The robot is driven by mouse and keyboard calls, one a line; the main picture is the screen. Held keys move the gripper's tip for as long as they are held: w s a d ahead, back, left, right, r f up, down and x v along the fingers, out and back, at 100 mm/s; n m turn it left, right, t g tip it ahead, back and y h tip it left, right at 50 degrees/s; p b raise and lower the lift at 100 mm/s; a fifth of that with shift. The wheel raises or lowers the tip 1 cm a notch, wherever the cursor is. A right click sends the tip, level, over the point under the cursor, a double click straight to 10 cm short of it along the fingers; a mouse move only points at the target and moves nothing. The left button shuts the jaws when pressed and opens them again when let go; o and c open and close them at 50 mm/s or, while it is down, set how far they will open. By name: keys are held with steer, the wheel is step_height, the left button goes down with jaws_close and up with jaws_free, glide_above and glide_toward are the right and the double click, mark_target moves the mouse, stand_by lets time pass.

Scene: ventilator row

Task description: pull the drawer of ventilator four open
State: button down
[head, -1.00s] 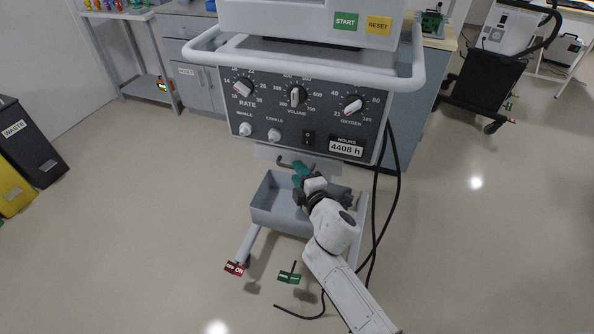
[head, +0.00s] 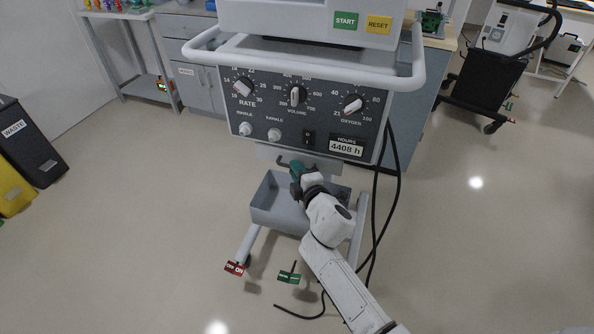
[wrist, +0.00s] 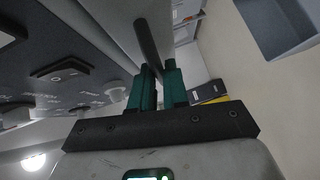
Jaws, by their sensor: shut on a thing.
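The ventilator (head: 232,84) stands upright in front of me, with dials and an hours label on its grey panel. Below the panel is a pale drawer front (head: 266,152) with a dark bar handle (head: 282,162). My gripper (head: 294,165) has teal fingers and is at the right part of this handle. In the wrist view, my gripper (wrist: 158,68) is shut on the dark handle bar (wrist: 147,42), which runs between the fingertips. The drawer front looks close under the panel; my gripper hides part of it. I see no number on this ventilator.
An open grey bin (head: 272,213) hangs just below my gripper. Black cables (head: 397,180) hang at the right. Waste bins (head: 30,140) stand at left. The floor around is mostly clear.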

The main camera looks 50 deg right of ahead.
stand_by(0.4)
steer(key=s+a+b, duration=0.5)
steer(key=a+b, duration=0.1)
steer(key=a, duration=0.6)
steer(key=shift+s+a+b, duration=0.15)
steer(key=shift+a+b, duration=0.1)
steer(key=shift+b, duration=0.1)
steer(key=shift+f, duration=0.1)
steer(key=c, duration=1.2)
jaws_free()
steer(key=shift+o, duration=0.2)
steer(key=v, duration=1)
steer(key=shift+s+a+b, duration=0.15)
steer(key=shift+s+b, duration=0.15)
steer(key=shift+b, duration=0.15)
